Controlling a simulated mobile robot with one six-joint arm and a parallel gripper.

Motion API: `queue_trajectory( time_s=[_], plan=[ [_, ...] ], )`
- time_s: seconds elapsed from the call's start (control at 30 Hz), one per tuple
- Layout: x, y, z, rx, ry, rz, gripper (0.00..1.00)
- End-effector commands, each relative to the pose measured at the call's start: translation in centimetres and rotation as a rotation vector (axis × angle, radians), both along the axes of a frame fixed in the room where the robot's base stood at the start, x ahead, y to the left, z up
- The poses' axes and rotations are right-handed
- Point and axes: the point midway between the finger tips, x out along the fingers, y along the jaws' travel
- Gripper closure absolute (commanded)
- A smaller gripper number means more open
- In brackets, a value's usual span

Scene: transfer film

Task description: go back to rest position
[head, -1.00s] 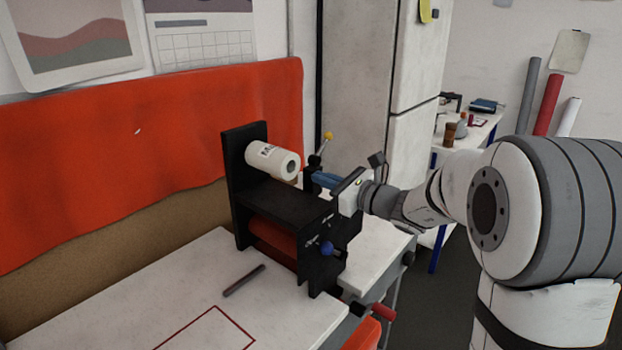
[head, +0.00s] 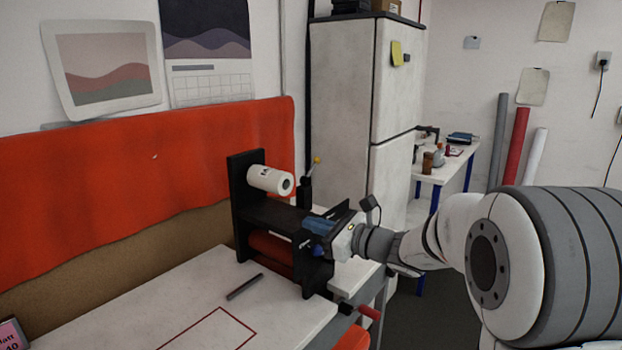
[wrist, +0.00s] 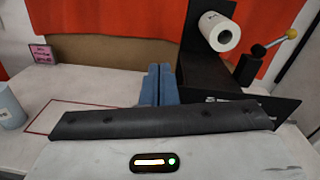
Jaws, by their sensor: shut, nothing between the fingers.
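My gripper (head: 318,228) has blue fingers and is shut with nothing between them. In the head view it is in front of the near end of the black roller machine (head: 243,200), level with its upper part. I cannot tell whether it touches the machine. In the wrist view the blue fingers (wrist: 158,86) stand close together, with the machine just to their right. A white roll (head: 270,180) sits on the machine's upper part and also shows at the top right of the wrist view (wrist: 219,32).
The machine stands on a white table (head: 180,300) with a dark rod (head: 244,286) and a red outlined rectangle (head: 215,330). A lever with a yellow knob (head: 316,160) rises beside the roll. A red-handled crank (head: 369,312) sticks out low. A fridge (head: 345,100) stands behind.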

Motion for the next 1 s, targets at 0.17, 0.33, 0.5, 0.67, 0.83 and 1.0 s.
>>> queue_trajectory(
  time_s=[0.17,0.33,0.5,0.67,0.83,1.0],
  plan=[
    [-2.5,0.3,-0.6,-0.127,-0.041,0.063,1.0],
    [-5.5,0.8,-1.7,-0.279,-0.09,0.147,1.0],
    [-9.5,1.1,-3.3,-0.479,-0.164,0.267,1.0],
    [-15.0,0.3,-5.9,-0.763,-0.281,0.447,1.0],
    [-21.3,-2.9,-9.2,-1.132,-0.444,0.699,1.0],
    [-25.9,-7.7,-11.6,-1.479,-0.608,0.967,1.0]
  ],
)
